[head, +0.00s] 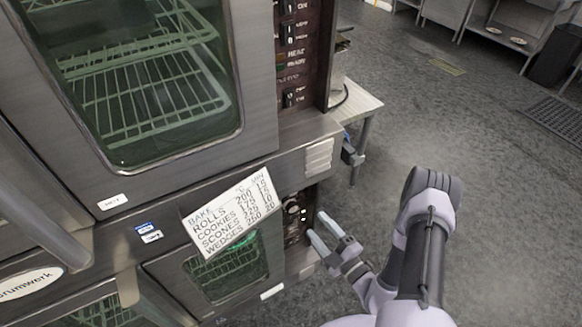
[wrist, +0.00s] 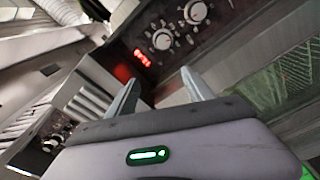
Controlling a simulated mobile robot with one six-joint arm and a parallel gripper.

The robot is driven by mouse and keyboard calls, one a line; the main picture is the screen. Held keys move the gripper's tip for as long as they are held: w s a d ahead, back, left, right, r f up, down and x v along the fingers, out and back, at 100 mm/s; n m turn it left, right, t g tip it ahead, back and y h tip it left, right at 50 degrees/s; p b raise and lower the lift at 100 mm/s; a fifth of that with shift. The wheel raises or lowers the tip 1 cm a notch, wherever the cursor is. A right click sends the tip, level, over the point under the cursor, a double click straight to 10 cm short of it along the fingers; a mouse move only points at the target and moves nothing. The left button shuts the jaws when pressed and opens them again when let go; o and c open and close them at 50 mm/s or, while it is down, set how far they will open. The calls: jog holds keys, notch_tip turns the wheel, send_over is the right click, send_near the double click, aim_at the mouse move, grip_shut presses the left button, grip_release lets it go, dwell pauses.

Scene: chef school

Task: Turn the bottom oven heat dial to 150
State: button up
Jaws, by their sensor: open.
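The bottom oven (head: 222,275) has a glass door, with a dark control panel (head: 294,218) at its right side. In the wrist view the panel carries two round dials with pale markings, one dial (wrist: 162,39) nearer the red lit display (wrist: 141,57) and another dial (wrist: 195,12) farther up. The dial labels and settings are too small to read, so I cannot tell which is the heat dial. My gripper (wrist: 158,84) is open and empty, its fingers pointing toward the panel, apart from the dials. In the head view my gripper (head: 332,230) is just right of the panel.
A paper sign (head: 232,218) with baking temperatures hangs above the bottom oven door. The upper oven (head: 150,90) has its own switch panel (head: 292,60). A small table (head: 360,106) stands behind the oven. The grey floor to the right is open.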

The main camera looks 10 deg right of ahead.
jog(key=w+a+f+b, duration=0.1)
jog(key=w+a+b, duration=0.1)
jog(key=w, duration=0.6)
jog(key=w+a+f+m+h+b, duration=0.1)
jog(key=w+a+b, duration=0.1)
jog(key=w, duration=0.6)
jog(key=shift+a+f+m+h, duration=0.15)
jog(key=shift+a+m+h, duration=0.1)
jog(key=shift+m+h, duration=0.05)
jog(key=c, duration=1.1)
jog(key=shift+c, duration=0.2)
